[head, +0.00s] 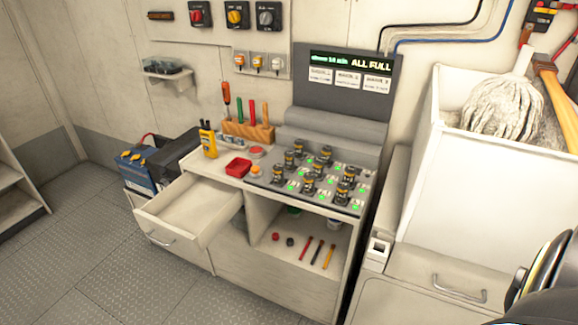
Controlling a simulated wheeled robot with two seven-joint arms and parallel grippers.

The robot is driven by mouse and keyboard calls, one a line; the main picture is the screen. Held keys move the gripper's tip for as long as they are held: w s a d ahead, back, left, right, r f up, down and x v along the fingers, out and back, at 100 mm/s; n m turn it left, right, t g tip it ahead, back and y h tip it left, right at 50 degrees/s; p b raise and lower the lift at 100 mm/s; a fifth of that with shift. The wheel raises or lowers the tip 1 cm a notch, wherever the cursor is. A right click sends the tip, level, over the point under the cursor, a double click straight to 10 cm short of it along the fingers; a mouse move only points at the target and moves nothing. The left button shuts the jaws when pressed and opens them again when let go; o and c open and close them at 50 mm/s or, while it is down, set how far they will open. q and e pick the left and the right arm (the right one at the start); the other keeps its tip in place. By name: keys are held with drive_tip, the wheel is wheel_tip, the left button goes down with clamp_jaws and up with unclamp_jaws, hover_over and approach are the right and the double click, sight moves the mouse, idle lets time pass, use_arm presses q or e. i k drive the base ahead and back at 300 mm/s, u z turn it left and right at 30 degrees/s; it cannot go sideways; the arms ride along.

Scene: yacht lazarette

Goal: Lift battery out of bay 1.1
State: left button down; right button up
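Several black batteries with yellow bands stand upright in the bays of a grey charging panel (254,181) on top of the white cabinet. One battery (289,159) is at the left of the back part, and another (342,193) is at the right front. Green lights show beside the bays. The bay labels are too small to read, so I cannot tell which bay is 1.1. A display (352,62) behind the panel reads "ALL FULL". Neither of my grippers is in view.
An open, empty-looking drawer (190,205) juts out at the cabinet's left. A yellow handheld device (208,141), a red tray (238,168) and a wooden tool rack (248,131) stand left of the panel. A tall white bin (478,150) rises at the right. The left floor is clear.

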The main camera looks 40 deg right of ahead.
sight(278, 169)
drive_tip(key=z, duration=0.5)
drive_tip(key=i, duration=1.15)
drive_tip(key=u, duration=0.15)
